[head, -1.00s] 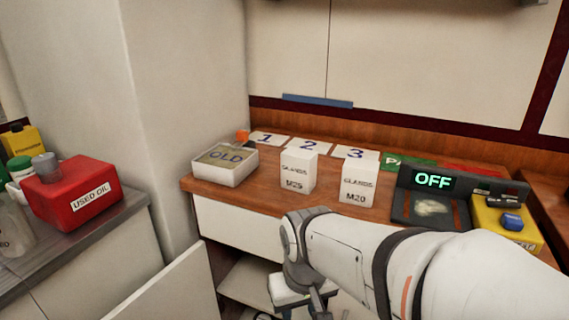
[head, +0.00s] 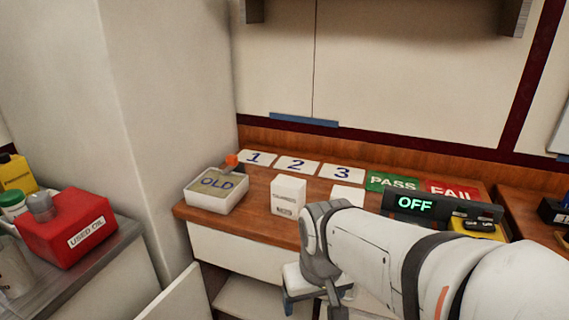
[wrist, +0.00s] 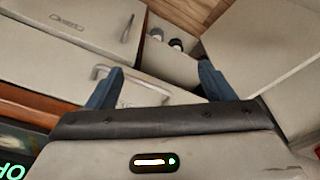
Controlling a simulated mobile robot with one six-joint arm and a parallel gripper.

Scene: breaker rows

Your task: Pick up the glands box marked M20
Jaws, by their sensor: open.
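The M20 glands box (head: 347,194) is a small white carton on the wooden counter in the head view. Only its top shows; my arm hides its front and label. The similar white carton (head: 288,192) to its left read M25 a second ago; its label is blurred now. My gripper (wrist: 157,85) is open with two blue fingers apart and nothing between them. In the head view it hangs low in front of the counter, below the boxes and largely hidden by my wrist. The wrist view shows neither box.
A white OLD tray (head: 216,190) stands left on the counter. Cards 1, 2, 3 (head: 298,164), PASS (head: 391,182) and FAIL lie behind. The OFF display unit (head: 440,205) is at right. Bottles (wrist: 165,40) sit in an open compartment below, near a cabinet handle (wrist: 130,80).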

